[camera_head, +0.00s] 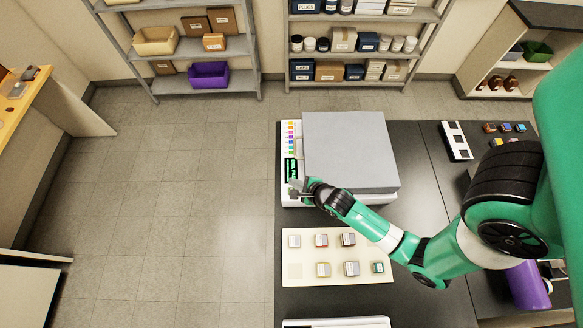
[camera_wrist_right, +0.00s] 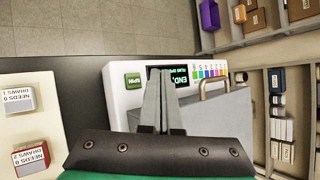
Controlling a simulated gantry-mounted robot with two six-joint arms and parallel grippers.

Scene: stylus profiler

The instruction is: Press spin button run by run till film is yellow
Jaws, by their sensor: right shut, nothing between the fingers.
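The stylus profiler is a white machine with a large grey lid (camera_head: 350,150) on the dark bench. Its white front panel carries a lit display (camera_head: 290,169) and a column of colour swatches (camera_head: 291,137). In the right wrist view the green SPIN button (camera_wrist_right: 133,80) sits left of the display (camera_wrist_right: 190,77), which shows green and white text, partly readable as "END". My right gripper (camera_head: 296,188) is shut and empty over the panel's near end. In the wrist view its fingertips (camera_wrist_right: 160,72) are just right of the button; contact cannot be told. I cannot make out the film.
A cream board (camera_head: 300,247) with several small labelled blocks lies in front of the machine. A metal handle (camera_wrist_right: 215,86) stands on the lid beside the panel. A white-and-black device (camera_head: 456,141) and small coloured blocks are at the bench's back right. Floor left of the bench is clear.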

